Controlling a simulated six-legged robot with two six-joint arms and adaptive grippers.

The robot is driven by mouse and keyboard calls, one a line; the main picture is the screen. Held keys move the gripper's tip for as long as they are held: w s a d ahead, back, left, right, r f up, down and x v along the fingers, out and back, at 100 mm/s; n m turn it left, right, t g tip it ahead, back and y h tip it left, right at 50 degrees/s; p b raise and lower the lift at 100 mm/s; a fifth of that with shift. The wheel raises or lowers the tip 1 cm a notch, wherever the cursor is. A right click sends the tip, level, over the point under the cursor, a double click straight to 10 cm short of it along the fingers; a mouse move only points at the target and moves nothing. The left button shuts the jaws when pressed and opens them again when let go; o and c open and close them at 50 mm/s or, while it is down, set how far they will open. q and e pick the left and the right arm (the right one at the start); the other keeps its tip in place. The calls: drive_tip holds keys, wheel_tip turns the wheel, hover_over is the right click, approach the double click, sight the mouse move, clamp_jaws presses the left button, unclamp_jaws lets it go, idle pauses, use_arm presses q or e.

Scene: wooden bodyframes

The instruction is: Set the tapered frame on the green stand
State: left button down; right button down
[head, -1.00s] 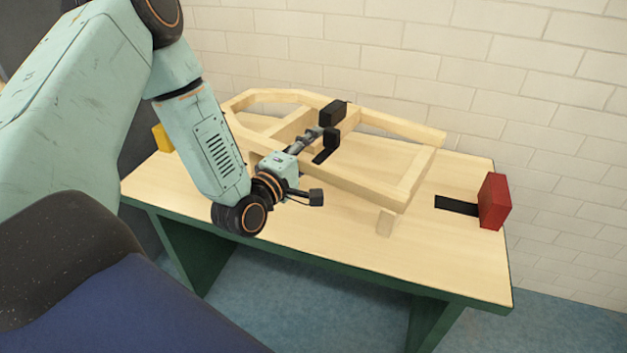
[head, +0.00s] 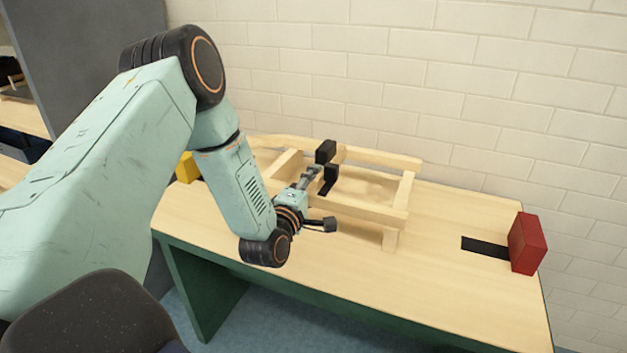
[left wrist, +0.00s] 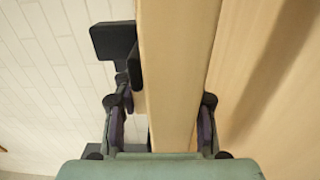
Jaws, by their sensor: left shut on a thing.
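The tapered frame (head: 372,213) is a pale wooden frame of long rails and crosspieces. It is over the wooden top of the green-legged table (head: 450,285), which is the only green stand-like thing in view. In the left wrist view a wooden beam (left wrist: 178,70) runs between the two fingers. My arm hides the frame's left end. My right gripper is not in view.
A red block (head: 527,243) with a black strip (head: 485,247) stands at the table's right end. A yellow block (head: 187,168) is at the left end. A white brick wall (head: 480,90) rises behind. The tabletop between frame and red block is clear.

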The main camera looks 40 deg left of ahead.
use_arm(q)
drive_tip(key=shift+w+d+f, duration=0.1)
drive_tip(key=shift+w+f+b, duration=0.1)
drive_tip(key=shift+f+b, duration=0.75)
drive_tip(key=shift+f, duration=0.65)
drive_tip(key=shift+r, duration=0.1)
drive_tip(key=c, duration=1.2)
unclamp_jaws()
drive_tip(key=shift+s+f, duration=0.2)
drive_tip(key=shift+f, duration=0.2)
drive_tip(key=o, duration=0.5)
drive_tip(key=shift+r, duration=0.15)
drive_tip(key=shift+c, duration=0.2)
